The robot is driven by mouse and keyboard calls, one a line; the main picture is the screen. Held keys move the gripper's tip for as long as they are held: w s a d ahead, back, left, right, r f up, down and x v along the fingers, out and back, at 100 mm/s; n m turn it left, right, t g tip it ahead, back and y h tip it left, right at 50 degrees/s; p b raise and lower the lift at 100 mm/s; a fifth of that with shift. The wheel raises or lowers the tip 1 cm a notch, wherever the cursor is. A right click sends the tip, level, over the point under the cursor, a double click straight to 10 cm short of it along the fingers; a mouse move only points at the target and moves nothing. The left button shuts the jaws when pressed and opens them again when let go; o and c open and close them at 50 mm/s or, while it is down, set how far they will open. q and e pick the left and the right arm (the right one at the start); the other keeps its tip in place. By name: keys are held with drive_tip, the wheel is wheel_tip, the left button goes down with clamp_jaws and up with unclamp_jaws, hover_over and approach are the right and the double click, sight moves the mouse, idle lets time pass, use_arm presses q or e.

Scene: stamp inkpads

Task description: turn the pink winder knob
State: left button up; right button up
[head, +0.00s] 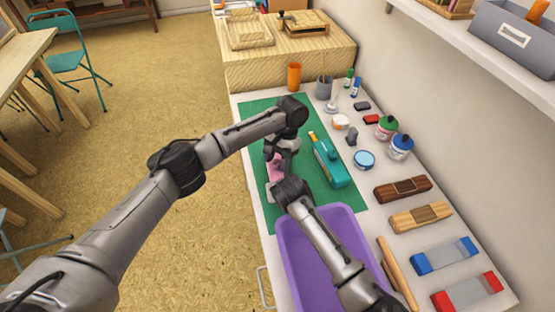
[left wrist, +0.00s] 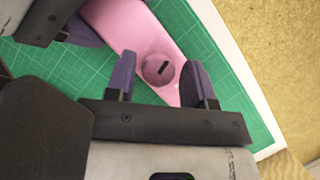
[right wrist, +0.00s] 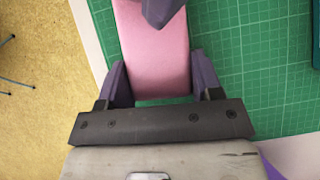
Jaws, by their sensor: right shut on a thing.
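The pink winder (head: 275,167) lies on the green mat, partly hidden by my arms in the head view. Its round pink knob (left wrist: 158,70), with a black slot, shows in the left wrist view on the pink body. My left gripper (head: 282,153) is open over it, one finger on each side of the knob, with visible gaps. My right gripper (right wrist: 160,78) is shut on the winder's pink body, a finger along each side. One left fingertip shows at the top of the right wrist view. The knob is not visible in the head view.
A teal device (head: 330,163) lies right of the winder on the green mat (head: 270,112). A purple tray (head: 355,222) stands in front, under my right arm. Ink bottles (head: 400,147), a blue-lidded tin (head: 364,159) and several blocks (head: 403,188) line the right side.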

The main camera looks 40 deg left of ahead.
use_arm(q)
drive_tip(key=shift+o, duration=0.7)
drive_tip(key=shift+r, duration=0.1)
drive_tip(key=v, duration=1.2)
drive_tip(key=s+a+m+t+h, duration=0.4)
drive_tip(key=s+a+m+t, duration=0.15)
drive_tip(key=m, duration=0.75)
drive_tip(key=shift+h, duration=0.3)
drive_tip(key=x, duration=1.2)
drive_tip(key=shift+s+d, duration=0.2)
drive_tip(key=shift+s, duration=0.1)
